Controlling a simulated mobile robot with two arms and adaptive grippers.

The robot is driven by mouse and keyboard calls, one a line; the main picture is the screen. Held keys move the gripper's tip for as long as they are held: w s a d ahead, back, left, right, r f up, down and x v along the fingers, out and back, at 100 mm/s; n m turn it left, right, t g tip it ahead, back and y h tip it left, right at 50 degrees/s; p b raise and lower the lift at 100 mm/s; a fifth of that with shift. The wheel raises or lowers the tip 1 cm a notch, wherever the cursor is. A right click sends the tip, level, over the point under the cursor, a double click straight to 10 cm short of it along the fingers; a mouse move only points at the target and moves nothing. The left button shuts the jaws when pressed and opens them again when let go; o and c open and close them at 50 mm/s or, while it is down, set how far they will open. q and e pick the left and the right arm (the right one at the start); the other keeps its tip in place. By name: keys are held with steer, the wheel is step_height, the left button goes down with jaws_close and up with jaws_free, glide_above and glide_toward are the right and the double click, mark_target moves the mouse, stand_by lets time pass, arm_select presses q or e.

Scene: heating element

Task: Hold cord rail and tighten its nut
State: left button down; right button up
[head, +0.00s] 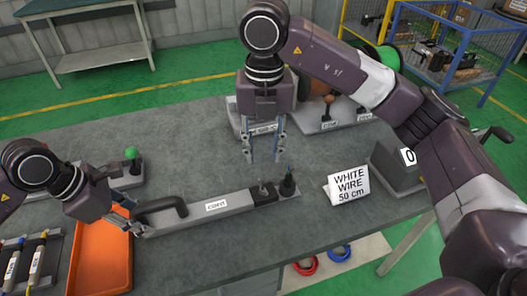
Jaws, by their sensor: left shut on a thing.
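The cord rail (235,201) is a long grey bar with a white label, lying across the table's front middle. A black curved handle (160,206) stands at its left end. At its right end are a dark block (263,193) and a black upright knob (288,186) with a small coloured tip; I cannot tell which part is the nut. My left gripper (137,218) is shut on the rail's left end by the handle; its fingertips are partly hidden. My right gripper (264,154) points down, fingers apart and empty, behind and above the rail's right end.
An orange tray (101,262) lies at the left front. A "WHITE WIRE 50 cm" sign (348,187) and a grey box (395,170) stand right of the rail. Labelled fixtures and a green spool (403,52) stand at the back.

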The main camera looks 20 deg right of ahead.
arm_select(q)
steer(key=shift+s+a+f, duration=0.1)
steer(key=shift+f, duration=0.1)
steer(key=c, duration=1.2)
jaws_free()
steer(key=shift+r, duration=0.1)
